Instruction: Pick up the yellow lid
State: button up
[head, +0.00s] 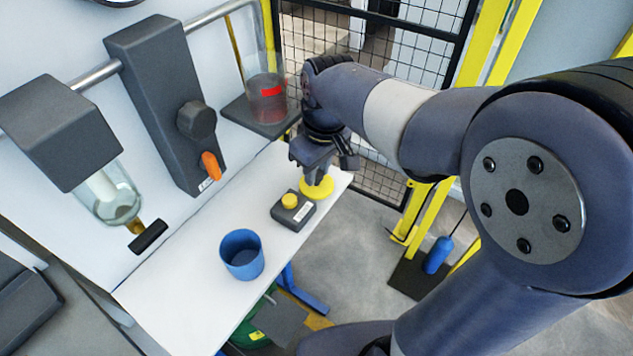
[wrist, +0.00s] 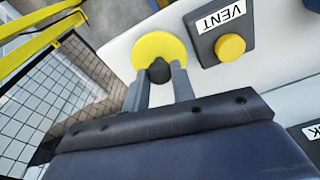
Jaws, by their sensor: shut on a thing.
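The yellow lid (head: 318,188) is a flat round disc at the far right end of the white table (head: 185,287). In the wrist view the lid (wrist: 158,47) has a dark knob (wrist: 159,71) at its middle. My gripper (head: 318,172) is over the lid, with its fingers pointing down. In the wrist view my gripper (wrist: 160,78) is shut on the knob, with one finger on each side. I cannot tell whether the lid touches the table or is slightly above it.
A dark box with a yellow button (head: 289,200), labelled VENT, sits close beside the lid. A blue cup (head: 241,255) stands nearer on the table. A clear beaker with red contents (head: 267,98) stands on a wall shelf. A mesh fence (head: 395,60) is behind.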

jog(key=shift+c, duration=0.7)
